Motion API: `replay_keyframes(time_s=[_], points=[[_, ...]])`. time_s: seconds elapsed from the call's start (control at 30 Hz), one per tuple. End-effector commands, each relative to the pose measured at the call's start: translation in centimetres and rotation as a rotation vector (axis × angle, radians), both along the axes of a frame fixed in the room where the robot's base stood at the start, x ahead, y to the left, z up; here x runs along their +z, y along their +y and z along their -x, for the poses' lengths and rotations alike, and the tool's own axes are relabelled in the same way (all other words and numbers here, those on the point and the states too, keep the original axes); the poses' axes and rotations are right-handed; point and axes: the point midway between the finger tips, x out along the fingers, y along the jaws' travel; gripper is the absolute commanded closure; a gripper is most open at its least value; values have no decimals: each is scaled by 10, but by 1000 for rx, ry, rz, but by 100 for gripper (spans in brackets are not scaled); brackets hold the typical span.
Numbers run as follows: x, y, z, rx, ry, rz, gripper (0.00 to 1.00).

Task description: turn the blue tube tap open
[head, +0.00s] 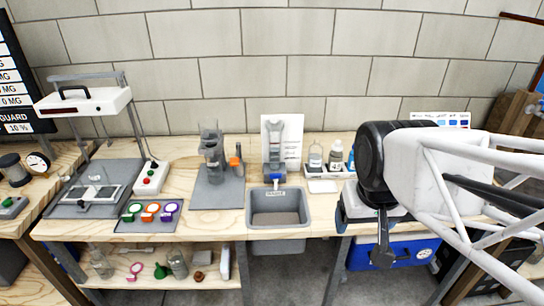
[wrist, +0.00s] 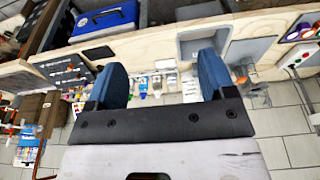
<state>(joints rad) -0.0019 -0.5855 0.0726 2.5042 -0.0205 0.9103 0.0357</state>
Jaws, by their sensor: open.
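A small blue piece, apparently the blue tube tap (head: 276,180), sits low on a grey upright stand (head: 275,140) just behind the sink in the head view. It is too small to tell which way its handle is turned. My gripper (head: 382,260) hangs to the right of the sink, in front of the bench, well apart from the tap. In the wrist view my gripper (wrist: 163,72) shows two blue fingers spread apart with nothing held between them. I cannot make out the tap for certain in the wrist view.
The grey sink (head: 278,207) is set in the wooden bench's front. Bottles (head: 335,155) stand right of the stand; a grey mat (head: 216,197) with clear vessels lies left. A blue case (head: 390,254) is below the bench. My arm covers the bench's right part.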

Motion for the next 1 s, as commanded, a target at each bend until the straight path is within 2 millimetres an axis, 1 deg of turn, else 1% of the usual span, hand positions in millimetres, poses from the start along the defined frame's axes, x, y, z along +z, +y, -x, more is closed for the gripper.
replay_keyframes(time_s=[0.03, 0.27, 0.5, 0.77, 1.0], points=[[0, 1, -9, 0, 0, 2, 23], [-1, 6, -58, -3, -15, 9, 23], [-6, 14, -112, -4, -33, 15, 23], [-18, 24, -171, -5, -52, 19, 23], [-36, 37, -224, -2, -70, 21, 23]])
